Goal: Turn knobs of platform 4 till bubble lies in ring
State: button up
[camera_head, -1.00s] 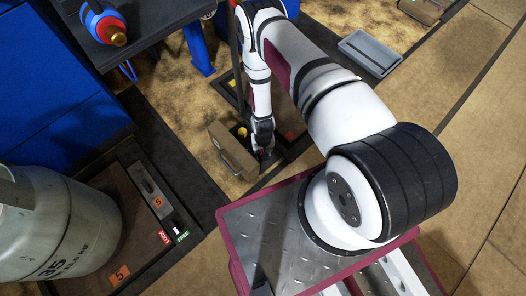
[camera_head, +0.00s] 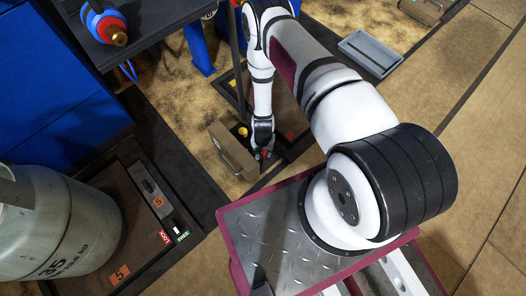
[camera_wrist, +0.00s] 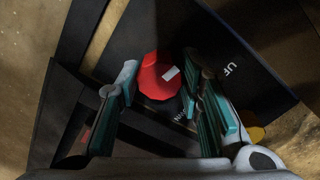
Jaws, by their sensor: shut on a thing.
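My gripper (camera_wrist: 160,88) points down, with its teal-padded fingers on either side of a red knob (camera_wrist: 157,78), shut on it. The knob has a white mark on top. It sits at a dark plate lettered "UF" (camera_wrist: 228,68); part of another word shows below the knob. A yellow knob (camera_wrist: 257,133) is partly hidden behind the right finger. In the head view my gripper (camera_head: 264,154) is low at the platform's near side. A yellow knob (camera_head: 242,131) and a red patch (camera_head: 290,135) show nearby. I cannot make out a bubble, a ring or the platform's number.
A brown box-like panel (camera_head: 233,152) stands close left of my gripper. A grey cylinder (camera_head: 60,225) stands on a platform marked 5 (camera_head: 120,274) at lower left. A grey tray (camera_head: 370,53) lies at upper right. A dark table (camera_head: 130,50) overhangs at upper left. Floor at right is open.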

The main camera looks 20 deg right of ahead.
aim_at(263, 152)
jog(key=o, duration=1.2)
jog(key=shift+c, duration=0.2)
notch_tip(263, 152, up, 12)
